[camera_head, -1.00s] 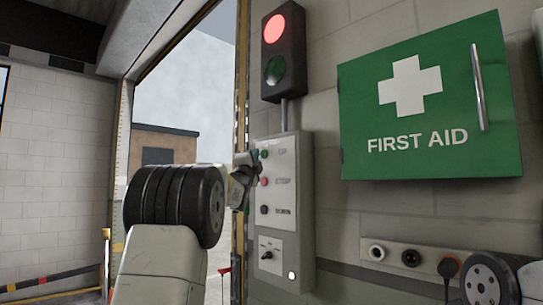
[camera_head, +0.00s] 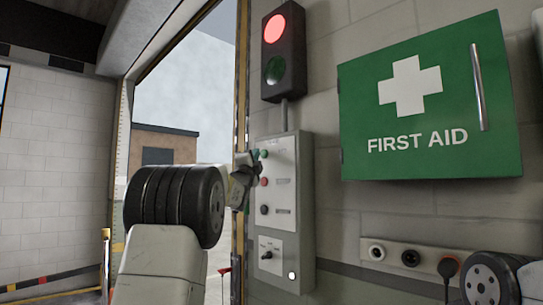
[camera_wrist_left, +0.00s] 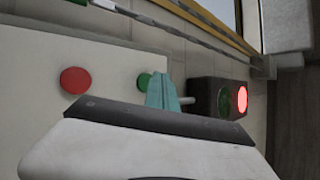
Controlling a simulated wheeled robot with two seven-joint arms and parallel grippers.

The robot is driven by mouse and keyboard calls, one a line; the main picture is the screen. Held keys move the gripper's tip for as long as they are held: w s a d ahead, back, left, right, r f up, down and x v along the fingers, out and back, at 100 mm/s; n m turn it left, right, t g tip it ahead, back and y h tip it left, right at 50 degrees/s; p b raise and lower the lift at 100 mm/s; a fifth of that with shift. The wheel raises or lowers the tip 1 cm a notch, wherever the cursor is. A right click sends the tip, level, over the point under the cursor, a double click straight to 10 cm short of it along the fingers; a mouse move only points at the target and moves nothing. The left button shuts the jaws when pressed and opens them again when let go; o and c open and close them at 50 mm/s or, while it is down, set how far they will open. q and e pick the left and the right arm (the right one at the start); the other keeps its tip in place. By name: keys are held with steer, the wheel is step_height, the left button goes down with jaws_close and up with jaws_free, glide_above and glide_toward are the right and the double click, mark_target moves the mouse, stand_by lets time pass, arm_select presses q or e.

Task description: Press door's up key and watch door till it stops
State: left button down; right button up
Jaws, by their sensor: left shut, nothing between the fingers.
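The control box (camera_head: 305,190) hangs on the wall beside the doorway. Its green up key (camera_head: 264,154) is at the top, with a red key (camera_head: 264,182) and a black key (camera_head: 264,210) below. My left gripper (camera_head: 257,158) is shut and empty, its tips at the green key. In the left wrist view, its teal fingers (camera_wrist_left: 160,92) overlap the edge of the green key (camera_wrist_left: 144,80); whether they touch or press it I cannot tell. The doorway (camera_head: 185,95) shows sky and a building outside; no door panel is seen in it. My right gripper is out of view.
A signal light (camera_head: 284,50) above the box glows red, its green lamp dark. A green first aid cabinet (camera_head: 435,100) with a metal handle projects at the right. Sockets (camera_head: 410,257) with a plug sit below it. A striped barrier (camera_head: 50,282) stands at lower left.

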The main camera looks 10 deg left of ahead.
arm_select(q)
steer(key=shift+w, duration=0.1)
steer(key=shift+w+d, duration=0.25)
steer(key=shift+w+d, duration=0.25)
steer(key=shift+w, duration=0.05)
stand_by(0.7)
steer(key=shift+s, duration=0.1)
steer(key=shift+s+a, duration=0.45)
steer(key=shift+s, duration=0.1)
steer(key=shift+s+a, duration=0.8)
steer(key=shift+s, duration=0.2)
steer(key=shift+s+a, duration=0.75)
steer(key=shift+s, duration=0.25)
steer(key=shift+a+y, duration=0.1)
steer(key=shift+y, duration=0.2)
